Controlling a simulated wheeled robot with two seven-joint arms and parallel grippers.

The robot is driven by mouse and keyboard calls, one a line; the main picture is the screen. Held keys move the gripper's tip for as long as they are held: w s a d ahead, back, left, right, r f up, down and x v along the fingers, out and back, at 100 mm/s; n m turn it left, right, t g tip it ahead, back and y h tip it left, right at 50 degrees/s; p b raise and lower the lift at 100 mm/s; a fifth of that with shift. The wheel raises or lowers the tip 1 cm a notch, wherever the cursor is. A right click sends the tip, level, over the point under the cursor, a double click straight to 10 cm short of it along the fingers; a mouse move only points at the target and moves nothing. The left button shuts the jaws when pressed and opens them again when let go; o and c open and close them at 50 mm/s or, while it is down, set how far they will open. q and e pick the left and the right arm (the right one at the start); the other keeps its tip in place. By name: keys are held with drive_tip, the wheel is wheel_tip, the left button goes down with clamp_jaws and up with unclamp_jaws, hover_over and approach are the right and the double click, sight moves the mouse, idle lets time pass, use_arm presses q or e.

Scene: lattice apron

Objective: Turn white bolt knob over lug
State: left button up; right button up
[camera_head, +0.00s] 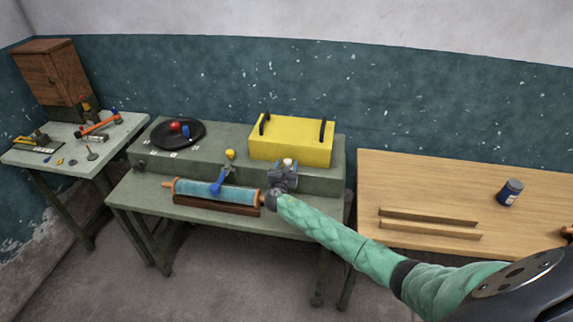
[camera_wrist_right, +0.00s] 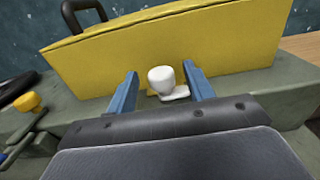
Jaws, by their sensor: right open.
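The white bolt knob (camera_wrist_right: 160,80) stands in front of the yellow box (camera_wrist_right: 190,40) in the right wrist view, with a small white piece (camera_wrist_right: 176,93) at its lower right. I cannot tell whether that piece is the lug. In the head view the knob (camera_head: 288,162) shows small at the front of the yellow box (camera_head: 290,145). My right gripper (camera_wrist_right: 160,85) is open, with one blue finger on each side of the knob; contact is not clear. It also shows in the head view (camera_head: 284,166). My left gripper is not in view.
A yellow-topped part with a blue handle (camera_head: 217,183) is left of my right gripper. A blue roller (camera_head: 215,190) lies on the green bench's front. A black plate (camera_head: 178,134) is at back left. A wooden table (camera_head: 430,180) with two strips stands right.

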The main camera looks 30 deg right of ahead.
drive_tip(key=c, duration=1)
drive_tip(key=shift+o, duration=0.2)
